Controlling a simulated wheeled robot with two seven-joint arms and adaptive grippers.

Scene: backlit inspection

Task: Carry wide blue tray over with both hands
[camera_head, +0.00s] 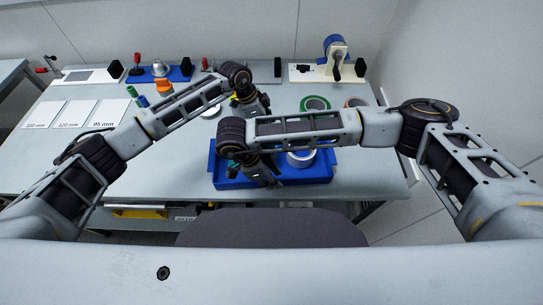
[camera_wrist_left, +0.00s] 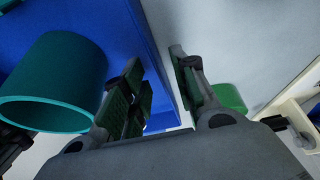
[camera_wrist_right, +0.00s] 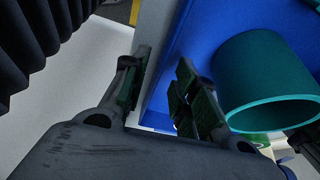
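The wide blue tray (camera_head: 317,176) lies on the grey table near its front edge. My left gripper (camera_head: 252,107) is at the tray's far side. In the left wrist view my left gripper (camera_wrist_left: 161,78) has its fingers apart, one on each side of the tray wall. My right gripper (camera_head: 262,173) is at the near side. In the right wrist view my right gripper (camera_wrist_right: 160,80) also straddles the wall with gaps showing. My arms hide part of the tray.
White labelled sheets (camera_head: 75,114) lie at left. The table's front left is clear.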

